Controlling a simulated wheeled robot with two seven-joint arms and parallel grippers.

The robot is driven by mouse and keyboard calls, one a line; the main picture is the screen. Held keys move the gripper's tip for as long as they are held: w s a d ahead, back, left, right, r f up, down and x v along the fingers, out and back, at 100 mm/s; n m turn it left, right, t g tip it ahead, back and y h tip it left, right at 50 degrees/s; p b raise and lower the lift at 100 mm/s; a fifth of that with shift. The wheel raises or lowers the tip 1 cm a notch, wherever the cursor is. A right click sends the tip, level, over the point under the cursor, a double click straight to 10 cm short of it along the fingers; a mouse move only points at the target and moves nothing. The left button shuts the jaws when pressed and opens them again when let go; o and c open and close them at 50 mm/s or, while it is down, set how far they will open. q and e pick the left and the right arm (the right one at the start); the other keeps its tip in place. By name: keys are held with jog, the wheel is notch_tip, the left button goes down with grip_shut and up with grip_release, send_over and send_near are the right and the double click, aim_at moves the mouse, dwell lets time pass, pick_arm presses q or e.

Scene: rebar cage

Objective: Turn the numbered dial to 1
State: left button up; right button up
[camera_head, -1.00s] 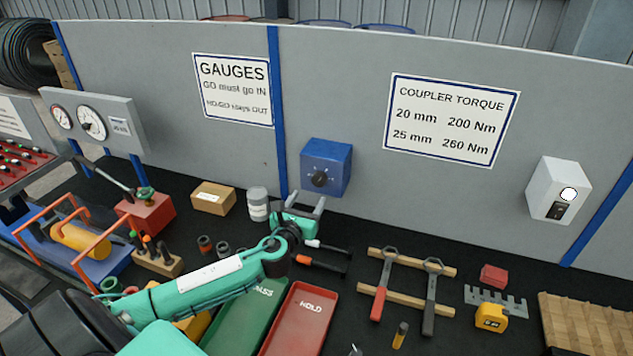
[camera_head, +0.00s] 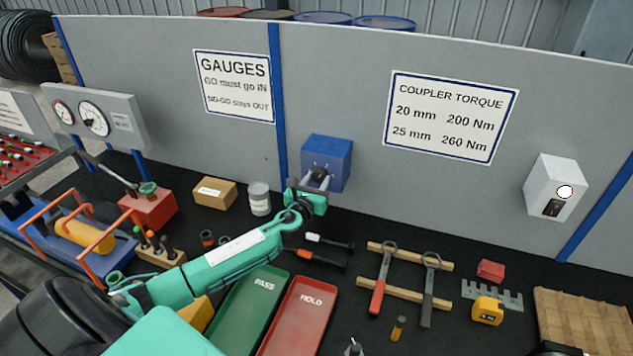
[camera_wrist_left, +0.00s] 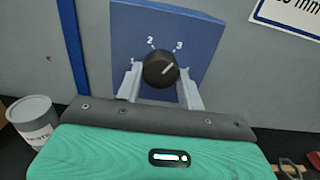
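The numbered dial (camera_head: 319,175) is a black round knob on the front of a blue box (camera_head: 338,152) mounted on the grey panel. In the left wrist view the knob (camera_wrist_left: 160,70) has a pale pointer line aimed to the upper right, roughly toward the 3. My left gripper (camera_head: 316,182) is open, with one finger on each side of the knob. I cannot tell whether the fingers touch it.
A white jar (camera_head: 259,198) and a cardboard box (camera_head: 214,193) stand left of the gripper. Green PASS and red HOLD trays (camera_head: 297,318) lie below. Several tools lie on the black bench. A white switch box (camera_head: 553,187) is on the panel at right.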

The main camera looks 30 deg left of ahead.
pick_arm(q)
jog(key=c, duration=0.4)
